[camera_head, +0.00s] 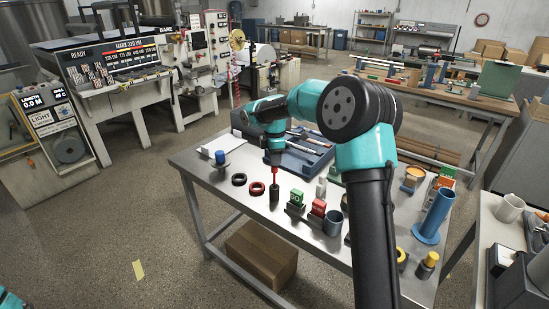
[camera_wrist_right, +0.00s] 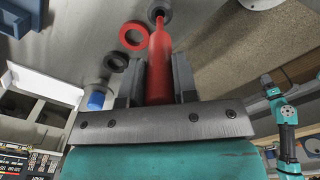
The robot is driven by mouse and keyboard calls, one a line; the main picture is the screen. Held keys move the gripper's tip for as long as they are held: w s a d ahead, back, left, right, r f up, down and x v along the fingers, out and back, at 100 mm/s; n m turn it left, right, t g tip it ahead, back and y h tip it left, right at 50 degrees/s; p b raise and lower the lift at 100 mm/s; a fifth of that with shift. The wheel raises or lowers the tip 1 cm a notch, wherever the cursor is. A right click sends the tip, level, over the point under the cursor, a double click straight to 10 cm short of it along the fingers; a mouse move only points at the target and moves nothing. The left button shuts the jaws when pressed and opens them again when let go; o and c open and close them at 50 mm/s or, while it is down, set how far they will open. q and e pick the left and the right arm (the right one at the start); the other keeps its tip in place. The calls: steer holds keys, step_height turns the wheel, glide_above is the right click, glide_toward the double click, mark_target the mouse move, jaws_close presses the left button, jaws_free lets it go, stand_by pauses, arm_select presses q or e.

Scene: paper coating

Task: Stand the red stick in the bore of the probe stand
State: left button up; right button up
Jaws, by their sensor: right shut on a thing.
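My right gripper (camera_head: 275,164) points down over the table and is shut on the red stick (camera_head: 275,175), which hangs about upright. In the right wrist view the red stick (camera_wrist_right: 160,65) runs out between the two dark fingers (camera_wrist_right: 158,82). Its thin tip lines up with the dark round probe stand (camera_wrist_right: 160,8). In the head view the probe stand (camera_head: 274,197) is a short dark cylinder right under the stick. I cannot tell whether the tip has entered the bore. A bit of my left arm shows in the head view's lower left corner; its gripper is not visible there.
A red ring (camera_head: 257,188) and a black ring (camera_head: 239,179) lie left of the stand. A green block (camera_head: 296,198) and a red block (camera_head: 318,208) stand to its right. A blue-topped piece (camera_head: 220,157) is farther left. A blue tray (camera_head: 300,158) lies behind.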

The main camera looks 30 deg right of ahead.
mark_target(275, 171)
steer(key=shift+f, duration=3.1)
stand_by(0.6)
steer(key=o, duration=1)
step_height(275, 171, up, 18)
steer(key=shift+f, duration=0.25)
steer(key=shift+f, duration=0.15)
stand_by(0.6)
